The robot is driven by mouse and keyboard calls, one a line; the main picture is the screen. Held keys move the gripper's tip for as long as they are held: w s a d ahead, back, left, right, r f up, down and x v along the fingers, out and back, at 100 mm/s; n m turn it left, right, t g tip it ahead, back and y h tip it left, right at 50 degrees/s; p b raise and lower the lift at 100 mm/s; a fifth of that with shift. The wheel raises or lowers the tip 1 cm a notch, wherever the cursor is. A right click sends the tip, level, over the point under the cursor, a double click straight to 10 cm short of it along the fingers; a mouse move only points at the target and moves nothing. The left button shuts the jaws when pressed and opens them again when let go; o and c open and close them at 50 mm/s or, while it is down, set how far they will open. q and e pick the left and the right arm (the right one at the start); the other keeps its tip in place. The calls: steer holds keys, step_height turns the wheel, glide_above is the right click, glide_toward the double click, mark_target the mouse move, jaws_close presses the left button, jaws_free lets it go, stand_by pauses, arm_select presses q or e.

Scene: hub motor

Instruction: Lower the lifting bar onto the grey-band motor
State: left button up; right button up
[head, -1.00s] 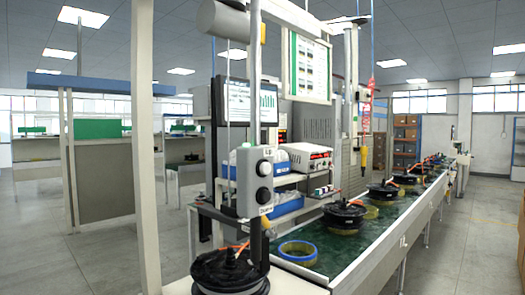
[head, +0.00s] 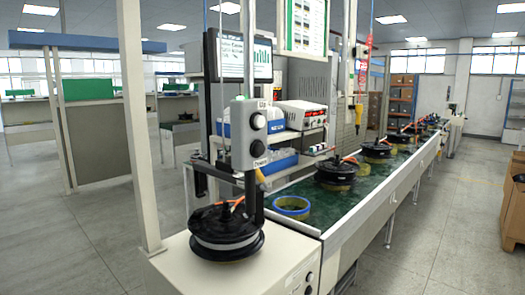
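The grey-band motor (head: 228,232) is a black hub motor with a pale grey band around its side and an orange cable on top. It sits on the white bench top (head: 180,262) at the lower middle of the head view. A grey control box (head: 248,133) with round knobs and labels reading like "Up" and "Down" is on the hoist just above the bar. Neither of my grippers is in view.
A green conveyor (head: 315,205) runs away to the right, carrying several black motors (head: 335,172) and an empty yellow-and-blue ring (head: 291,207). A monitor (head: 240,57) and shelves stand behind. A white post (head: 135,125) rises at left. The floor at right is mostly open.

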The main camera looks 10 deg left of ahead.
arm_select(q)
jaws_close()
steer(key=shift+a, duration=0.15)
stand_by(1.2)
